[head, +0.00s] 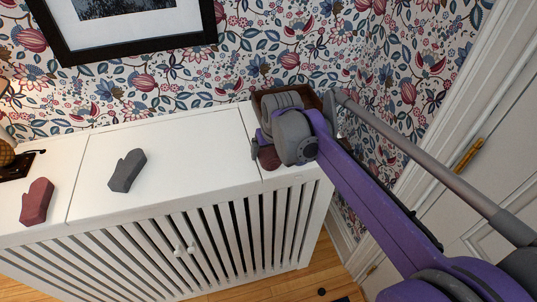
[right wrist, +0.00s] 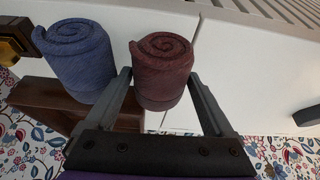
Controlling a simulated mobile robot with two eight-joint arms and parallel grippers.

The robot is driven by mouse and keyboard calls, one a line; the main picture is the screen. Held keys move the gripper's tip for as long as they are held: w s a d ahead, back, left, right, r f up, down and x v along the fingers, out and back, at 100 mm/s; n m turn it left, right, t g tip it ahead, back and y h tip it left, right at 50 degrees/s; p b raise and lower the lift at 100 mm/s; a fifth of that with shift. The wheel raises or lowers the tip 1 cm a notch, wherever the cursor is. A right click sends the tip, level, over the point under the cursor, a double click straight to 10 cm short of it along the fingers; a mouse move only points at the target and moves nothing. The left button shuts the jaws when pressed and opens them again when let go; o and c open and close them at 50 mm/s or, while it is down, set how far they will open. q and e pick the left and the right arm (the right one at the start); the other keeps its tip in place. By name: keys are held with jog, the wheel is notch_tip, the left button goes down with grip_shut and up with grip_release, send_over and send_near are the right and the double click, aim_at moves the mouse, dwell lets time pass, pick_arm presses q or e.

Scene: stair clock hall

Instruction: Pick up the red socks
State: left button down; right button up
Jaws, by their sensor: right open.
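The red socks (right wrist: 163,70), a dark red roll, sit between the two fingers of my right gripper (right wrist: 160,88) in the right wrist view. The fingers are open, one on each side of the roll; I cannot tell whether they touch it. In the head view a little of the red socks (head: 268,158) shows below my right gripper (head: 262,147) at the right end of the white cabinet top; my gripper and wrist hide the rest. My left gripper is not in view.
Rolled blue socks (right wrist: 76,58) stand close beside the red ones. A brown wooden box (head: 263,97) is behind my wrist. A grey mitten (head: 127,171) and a red mitten (head: 36,202) lie on the white cabinet (head: 190,150). The wall is close behind.

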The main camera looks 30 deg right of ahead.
jog(key=c, duration=1)
